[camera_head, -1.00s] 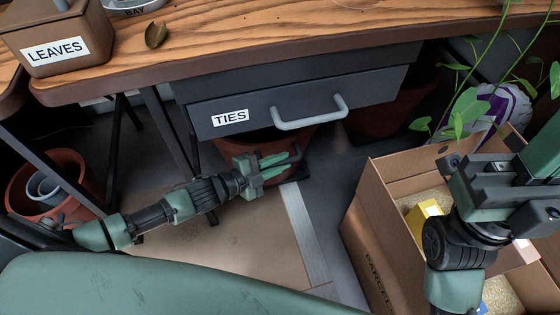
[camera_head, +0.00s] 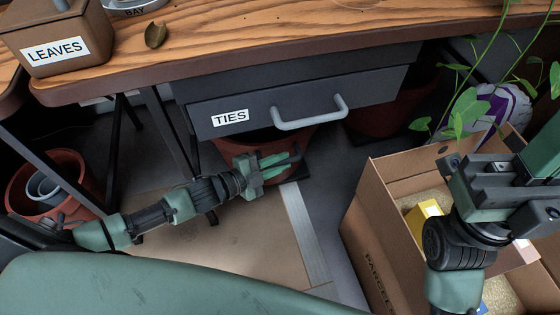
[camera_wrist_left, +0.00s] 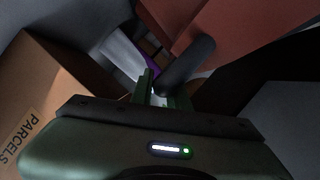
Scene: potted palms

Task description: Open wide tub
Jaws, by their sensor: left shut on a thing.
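A wide terracotta-coloured tub (camera_head: 240,148) stands on the floor below the drawer marked TIES, partly hidden by that drawer and my left gripper. A dark curved handle (camera_head: 297,153) shows at its front. My left gripper (camera_head: 282,163) is at this handle, shut on it. In the left wrist view the dark handle (camera_wrist_left: 188,66) runs between the fingers, with the terracotta wall (camera_wrist_left: 240,35) beyond. My right gripper (camera_head: 512,180) is above the parcel box at the right; its fingertips are not clear to see.
The grey TIES drawer (camera_head: 365,92) is just above my left gripper. A cardboard parcel box (camera_head: 375,215) stands open at the right, holding a yellow item (camera_head: 424,213). Another terracotta pot (camera_head: 55,180) is at the left. The wooden tabletop (camera_head: 250,30) overhangs.

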